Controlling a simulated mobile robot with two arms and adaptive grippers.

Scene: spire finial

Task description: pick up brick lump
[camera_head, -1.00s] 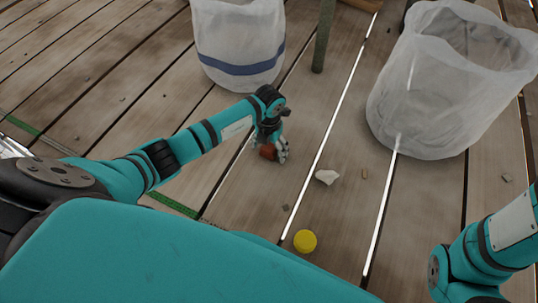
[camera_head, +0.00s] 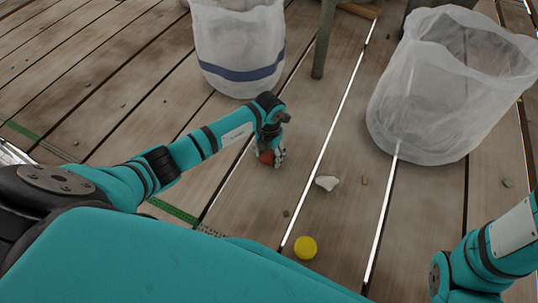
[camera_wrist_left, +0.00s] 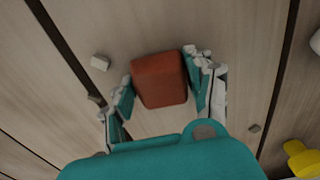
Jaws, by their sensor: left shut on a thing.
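The brick lump (camera_wrist_left: 160,80) is a reddish-brown block with rounded edges. In the left wrist view it sits between the two fingers of my left gripper (camera_wrist_left: 157,88), which is shut on it. In the head view the brick lump (camera_head: 266,156) shows as a small red patch, partly hidden by my left gripper (camera_head: 270,158), low over the wooden planks. I cannot tell whether the brick touches the planks. My right arm comes in at the lower right of the head view, and its gripper is out of sight.
A white bag-lined bin with a blue band (camera_head: 240,72) stands behind my left gripper. Another translucent bag-lined bin (camera_head: 425,120) stands at the right. A pale stone (camera_head: 327,183) and a yellow lid-like piece (camera_head: 305,247) lie on the planks (camera_head: 235,200). A green post (camera_head: 323,40) stands between the bins.

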